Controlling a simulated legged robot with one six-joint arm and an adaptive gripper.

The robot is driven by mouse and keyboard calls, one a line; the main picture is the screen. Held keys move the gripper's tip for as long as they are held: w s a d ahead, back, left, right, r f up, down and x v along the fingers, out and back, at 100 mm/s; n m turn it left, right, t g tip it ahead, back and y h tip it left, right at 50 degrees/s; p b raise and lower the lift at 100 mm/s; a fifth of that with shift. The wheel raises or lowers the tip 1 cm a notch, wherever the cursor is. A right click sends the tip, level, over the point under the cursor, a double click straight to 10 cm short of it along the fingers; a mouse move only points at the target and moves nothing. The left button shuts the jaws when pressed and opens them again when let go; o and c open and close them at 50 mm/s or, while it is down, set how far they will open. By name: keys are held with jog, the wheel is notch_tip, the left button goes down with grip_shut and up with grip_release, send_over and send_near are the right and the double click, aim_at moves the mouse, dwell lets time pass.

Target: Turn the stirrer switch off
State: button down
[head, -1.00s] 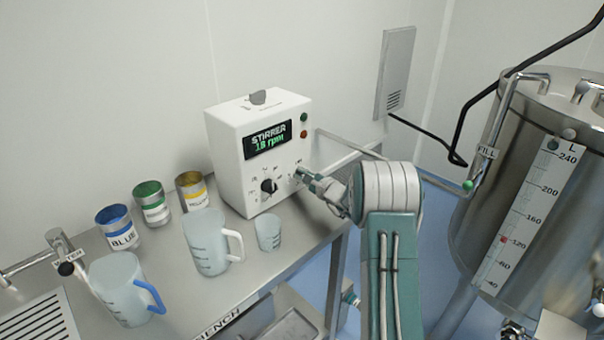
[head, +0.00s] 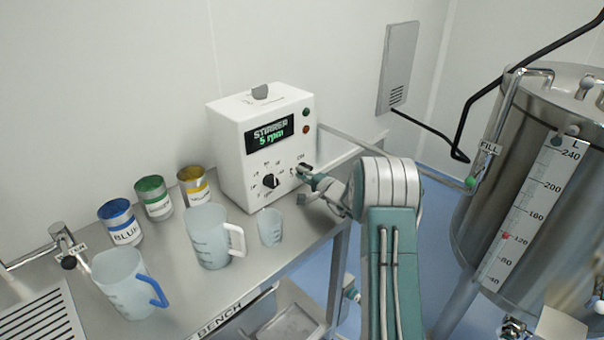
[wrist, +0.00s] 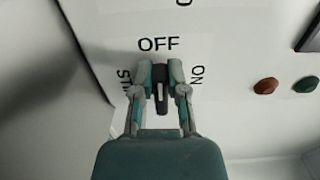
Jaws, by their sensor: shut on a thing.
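The white stirrer control box (head: 235,150) stands on the bench, its display (head: 269,134) reading "STIRRER 5 rpm". A black speed knob (head: 269,181) is on the lower front. In the wrist view, the small dark stirrer switch (wrist: 161,98) sits between labels "OFF", "ON" and a partly hidden one starting "STI". Its visible bar lies in line with the "OFF" label. My gripper (wrist: 160,86) is shut on the switch, one finger on each side. In the head view, my gripper (head: 303,172) is at the right of the box front and hides the switch.
A clear beaker (head: 270,227), a white-handled jug (head: 207,238) and a blue-handled jug (head: 122,285) stand on the bench (head: 290,245). Blue (head: 121,224), green (head: 153,198) and yellow (head: 194,187) tins stand left of the box. A steel tank (head: 470,215) is at right.

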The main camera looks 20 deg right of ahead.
jog(key=shift+a, duration=0.2)
dwell(0.3)
jog(key=c, duration=0.7)
grip_release()
jog(key=shift+w, duration=0.1)
jog(key=shift+o, duration=0.2)
jog(key=shift+s+d, duration=0.35)
jog(key=shift+s, duration=0.1)
jog(key=v, duration=1.1)
jog(key=shift+s+a+r, duration=0.1)
jog(key=shift+s+a, duration=0.05)
jog(key=shift+a, duration=0.15)
